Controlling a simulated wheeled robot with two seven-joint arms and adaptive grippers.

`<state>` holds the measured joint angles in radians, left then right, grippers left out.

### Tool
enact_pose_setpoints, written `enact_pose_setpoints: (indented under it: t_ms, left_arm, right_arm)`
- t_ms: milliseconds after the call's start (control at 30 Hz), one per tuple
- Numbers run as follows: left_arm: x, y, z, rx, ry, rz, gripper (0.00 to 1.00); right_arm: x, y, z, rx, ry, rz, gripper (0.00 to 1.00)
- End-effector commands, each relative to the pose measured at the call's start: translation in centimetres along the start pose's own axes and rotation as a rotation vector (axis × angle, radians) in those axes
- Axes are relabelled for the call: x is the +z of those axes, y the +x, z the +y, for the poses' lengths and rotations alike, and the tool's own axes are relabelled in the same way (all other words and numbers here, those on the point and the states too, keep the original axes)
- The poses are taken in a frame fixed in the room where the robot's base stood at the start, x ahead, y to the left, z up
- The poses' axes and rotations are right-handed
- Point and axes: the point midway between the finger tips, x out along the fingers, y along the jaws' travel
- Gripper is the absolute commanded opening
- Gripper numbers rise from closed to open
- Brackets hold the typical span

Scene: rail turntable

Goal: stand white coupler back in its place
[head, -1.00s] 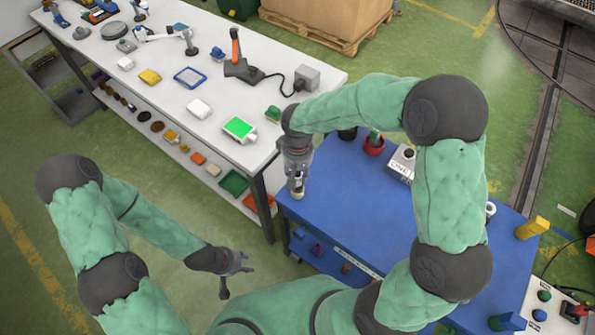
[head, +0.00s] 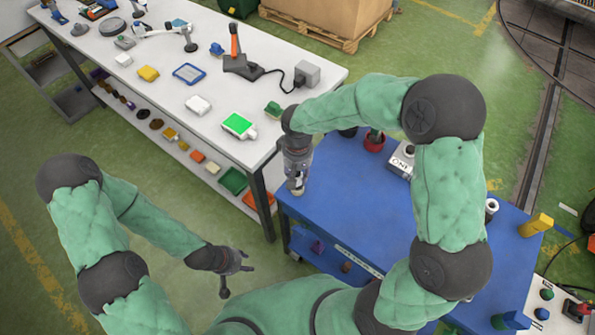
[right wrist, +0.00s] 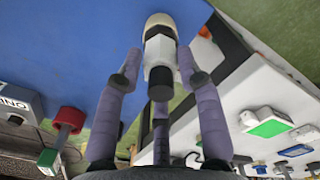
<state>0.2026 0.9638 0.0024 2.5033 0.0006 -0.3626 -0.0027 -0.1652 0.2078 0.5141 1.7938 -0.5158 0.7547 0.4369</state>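The white coupler (right wrist: 160,46) is upright between the fingers of my right gripper (right wrist: 160,68). It has a pale rounded far end and a black hexagonal near end. The fingertips close around its sides. In the head view my right gripper (head: 296,176) points down over the left corner of the blue table (head: 350,215). The coupler's pale end (head: 296,190) shows just below it. I cannot tell whether that end touches the tabletop. My left gripper (head: 238,268) is open and empty, low and left of the blue table.
A grey box with a label (head: 402,160) and a red pot (head: 374,142) stand behind my right arm. A white ring-shaped part (head: 491,207) and a yellow block (head: 535,225) are at the table's right. The long white table (head: 215,65) stands close on the left. The blue table's middle is clear.

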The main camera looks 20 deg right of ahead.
Motion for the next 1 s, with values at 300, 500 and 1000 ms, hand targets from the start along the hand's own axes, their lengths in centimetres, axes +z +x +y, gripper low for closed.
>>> enact_pose_setpoints:
  t_ms: [300, 500, 1000]
  left_arm:
    - [0.0, -0.1, 0.0, 0.0, 0.0, 0.0, 0.4]
    - [0.0, 0.0, 0.0, 0.0, 0.0, 0.0, 0.4]
    - [0.0, 0.0, 0.0, 0.0, 0.0, 0.0, 0.4]
  right_arm:
    - [0.0, -0.1, 0.0, 0.0, 0.0, 0.0, 0.63]
    - [-0.1, -0.7, 0.0, 0.001, -0.001, 0.002, 0.63]
    - [-0.1, -9.6, 0.0, -0.001, -0.001, 0.005, 0.63]
